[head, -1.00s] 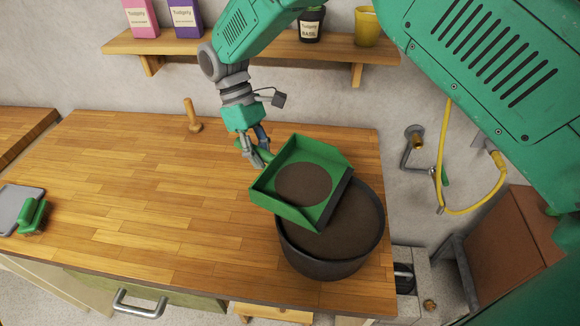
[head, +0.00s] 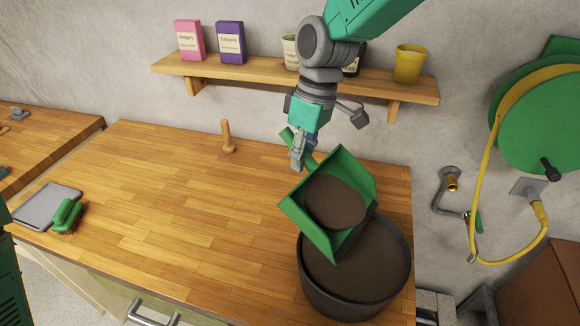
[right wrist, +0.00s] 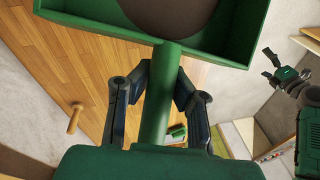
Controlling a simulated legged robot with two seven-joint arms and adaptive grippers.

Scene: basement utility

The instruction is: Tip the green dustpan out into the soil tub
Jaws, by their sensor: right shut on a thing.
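The green dustpan (head: 361,170) holds a round patch of brown soil (head: 335,202) and is tilted, its open edge toward the lower right. It is over the back left part of the dark soil tub (head: 405,262), which is full of brown soil. My right gripper (head: 298,158) is shut on the dustpan's handle, behind the pan. In the right wrist view the green handle (right wrist: 157,95) runs between the two fingers, and the pan is at the top. My left gripper (right wrist: 270,65) shows at the right of the right wrist view, small, its jaw state unclear.
A green brush (head: 66,214) and a grey tray (head: 45,205) lie at the left of the wooden bench (head: 180,215). A wooden peg (head: 228,137) stands at the back. A shelf (head: 270,77) with boxes and pots is above. The bench's middle is clear.

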